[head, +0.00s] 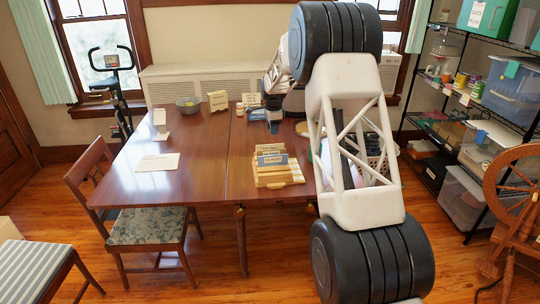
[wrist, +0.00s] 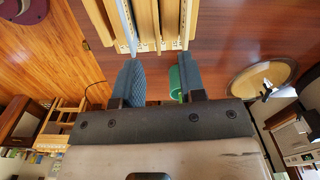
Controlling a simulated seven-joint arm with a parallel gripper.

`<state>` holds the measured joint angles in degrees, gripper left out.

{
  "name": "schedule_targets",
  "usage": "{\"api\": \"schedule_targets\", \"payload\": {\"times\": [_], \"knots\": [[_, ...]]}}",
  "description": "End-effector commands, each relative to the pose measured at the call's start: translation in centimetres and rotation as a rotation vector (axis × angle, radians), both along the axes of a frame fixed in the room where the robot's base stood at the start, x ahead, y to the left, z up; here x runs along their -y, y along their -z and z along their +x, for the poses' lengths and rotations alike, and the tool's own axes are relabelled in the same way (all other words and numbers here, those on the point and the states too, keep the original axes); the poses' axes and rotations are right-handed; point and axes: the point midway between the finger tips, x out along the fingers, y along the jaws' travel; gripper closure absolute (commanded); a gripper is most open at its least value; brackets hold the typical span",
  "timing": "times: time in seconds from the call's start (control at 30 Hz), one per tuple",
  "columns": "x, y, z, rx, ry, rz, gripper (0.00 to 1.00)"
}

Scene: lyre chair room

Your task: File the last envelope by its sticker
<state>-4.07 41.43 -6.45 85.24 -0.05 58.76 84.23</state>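A wooden sorter (head: 278,180) with several upright dividers and label cards stands near the table's front edge. It also shows in the wrist view (wrist: 172,25), ahead of the fingertips, with a thin pale-blue sheet or divider (wrist: 127,22) at its left. My gripper (wrist: 158,75) has its two dark fingers apart, with no envelope visible between them. In the head view my gripper (head: 270,118) is low over the table, behind the sorter. A green item (wrist: 174,82) shows beside the right finger, partly hidden. I cannot clearly identify the last envelope or its sticker.
White papers (head: 158,162) lie on the left of the table (head: 205,150). A grey bowl (head: 189,104) and a small standing card (head: 218,100) are at the back. The middle left tabletop is clear.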

Motion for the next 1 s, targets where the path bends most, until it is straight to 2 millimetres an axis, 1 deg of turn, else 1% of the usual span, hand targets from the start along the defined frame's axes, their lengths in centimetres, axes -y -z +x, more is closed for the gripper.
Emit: {"api": "schedule_targets", "payload": {"times": [0.03,0.1,0.2,0.33,0.5,0.83,1.0], "knots": [[-0.2,1.1,0.9,-0.004,0.018,0.001,0.63],[-0.4,2.3,1.8,-0.008,0.042,0.000,0.63],[-0.7,3.8,2.9,-0.013,0.072,0.000,0.63],[-0.9,5.0,3.8,-0.016,0.099,0.000,0.63],[-1.0,5.5,4.2,-0.017,0.112,0.001,0.63],[-1.0,5.6,4.2,-0.018,0.112,0.001,0.63],[-1.0,6.7,4.2,-0.020,0.112,0.001,0.63]]}}
